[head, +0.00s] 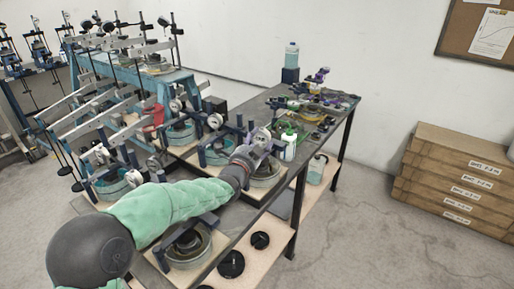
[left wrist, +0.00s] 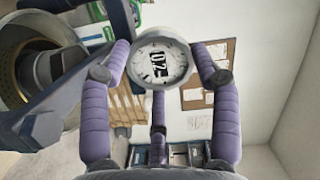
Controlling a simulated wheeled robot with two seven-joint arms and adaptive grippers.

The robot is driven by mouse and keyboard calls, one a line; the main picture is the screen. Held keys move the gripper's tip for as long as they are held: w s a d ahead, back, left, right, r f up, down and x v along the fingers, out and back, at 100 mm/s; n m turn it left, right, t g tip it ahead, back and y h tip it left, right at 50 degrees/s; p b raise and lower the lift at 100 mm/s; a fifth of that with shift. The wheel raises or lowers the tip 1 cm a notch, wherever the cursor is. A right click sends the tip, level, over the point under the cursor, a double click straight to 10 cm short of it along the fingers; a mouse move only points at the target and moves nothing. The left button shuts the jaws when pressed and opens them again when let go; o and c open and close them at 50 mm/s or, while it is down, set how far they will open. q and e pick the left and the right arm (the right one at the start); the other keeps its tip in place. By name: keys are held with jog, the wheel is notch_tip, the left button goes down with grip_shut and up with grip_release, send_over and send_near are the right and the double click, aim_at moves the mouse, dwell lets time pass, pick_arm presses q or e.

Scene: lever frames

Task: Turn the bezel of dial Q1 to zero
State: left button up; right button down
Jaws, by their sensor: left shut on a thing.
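A round dial gauge with a white face and grey bezel (left wrist: 162,62) stands between my left gripper's purple fingers in the left wrist view. Its face carries dark marks and large print that appears turned sideways; I cannot read the pointer surely or see a Q1 label. My left gripper (left wrist: 160,50) is shut on the bezel, with padded fingers on its left and right sides and a third below. In the head view this dial (head: 262,138) stands above a round cell on a board, and my left gripper (head: 249,157) reaches it from the left, partly hiding it. My right gripper is not in view.
Other dials, such as one at the middle bench (head: 215,121), stand on frames nearby. A white-green bottle (head: 289,146) stands just right of my gripper. Black discs (head: 231,264) lie at the front.

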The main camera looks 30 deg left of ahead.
pick_arm(q)
jog(key=m, duration=0.3)
jog(key=shift+r+b, duration=0.4)
jog(key=m, duration=0.2)
jog(key=shift+f+m, duration=0.1)
jog(key=shift+m, duration=0.3)
jog(key=m, duration=0.3)
jog(key=shift+d+f+m+b, duration=0.1)
jog(key=shift+f+m+b, duration=0.05)
jog(key=shift+m+b, duration=0.25)
jog(key=shift+f+m, duration=0.15)
jog(key=shift+m, duration=0.65)
jog(key=shift+f, duration=0.1)
jog(key=shift+f, duration=0.1)
jog(key=o, duration=0.7)
jog(key=shift+d, duration=0.1)
jog(key=o, duration=0.4)
jog(key=shift+w+d, duration=0.1)
jog(key=shift+w, duration=0.05)
jog(key=shift+o, duration=0.2)
